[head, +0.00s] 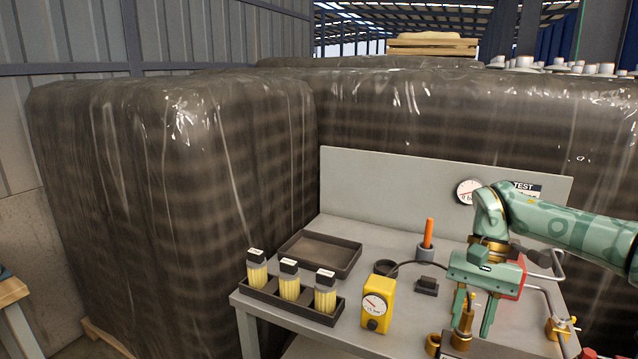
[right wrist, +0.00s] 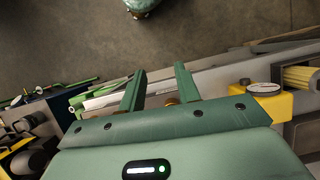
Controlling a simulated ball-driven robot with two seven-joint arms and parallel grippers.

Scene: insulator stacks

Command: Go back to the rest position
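My right gripper (head: 473,322) hangs fingers-down over the right front part of the grey bench (head: 400,247). Its two green fingers are apart, and a brass fitting (head: 463,338) shows near and between them; I see no grip on it. In the right wrist view the gripper (right wrist: 160,70) also has its fingers apart, with a gap between the tips. My left gripper is not in view.
A black rack (head: 262,298) holds three yellow-filled vials. A yellow gauge box (head: 376,305), a dark tray (head: 318,254) and an orange-handled tool (head: 428,233) are on the bench. Metal pipes (head: 545,290) stand right of the gripper. Wrapped pallets (head: 180,200) rise behind and left.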

